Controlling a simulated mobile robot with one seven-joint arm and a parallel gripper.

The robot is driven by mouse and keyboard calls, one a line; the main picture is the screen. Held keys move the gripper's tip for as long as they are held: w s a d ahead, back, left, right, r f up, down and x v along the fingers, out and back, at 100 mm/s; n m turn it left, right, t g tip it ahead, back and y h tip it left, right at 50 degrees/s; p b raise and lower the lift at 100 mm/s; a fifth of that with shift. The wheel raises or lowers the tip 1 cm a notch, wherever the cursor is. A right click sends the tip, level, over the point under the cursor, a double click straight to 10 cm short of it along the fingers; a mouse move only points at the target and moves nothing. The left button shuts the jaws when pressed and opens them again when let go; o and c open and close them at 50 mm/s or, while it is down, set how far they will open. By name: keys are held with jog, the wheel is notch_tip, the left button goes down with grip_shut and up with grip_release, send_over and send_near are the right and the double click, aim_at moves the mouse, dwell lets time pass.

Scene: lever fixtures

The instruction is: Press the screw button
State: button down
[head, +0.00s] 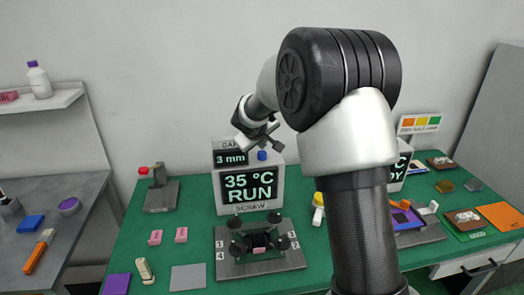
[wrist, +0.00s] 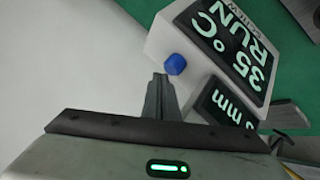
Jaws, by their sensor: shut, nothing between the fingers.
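The screw box (head: 222,200) is a white unit at the back of the green table. Its dark display reads 35 °C RUN, with SCREW lettered below. A blue button (head: 262,155) sits on top of it, beside a small display reading 3 mm. My gripper (head: 274,146) is above the box, close to the button. In the wrist view, the shut, empty fingers (wrist: 160,80) end just beside the blue button (wrist: 176,64). I cannot tell whether they touch it.
A dark plate with a four-knobbed fixture (head: 258,245) stands in front of the box. A small stand with a red knob (head: 143,171) is at the left. Another display box (head: 400,170) is partly hidden behind my arm. The wall is close behind.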

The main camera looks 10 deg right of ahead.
aim_at(261, 154)
jog(key=shift+r, duration=0.3)
jog(key=shift+r+p, duration=1.75)
jog(key=shift+r, duration=0.65)
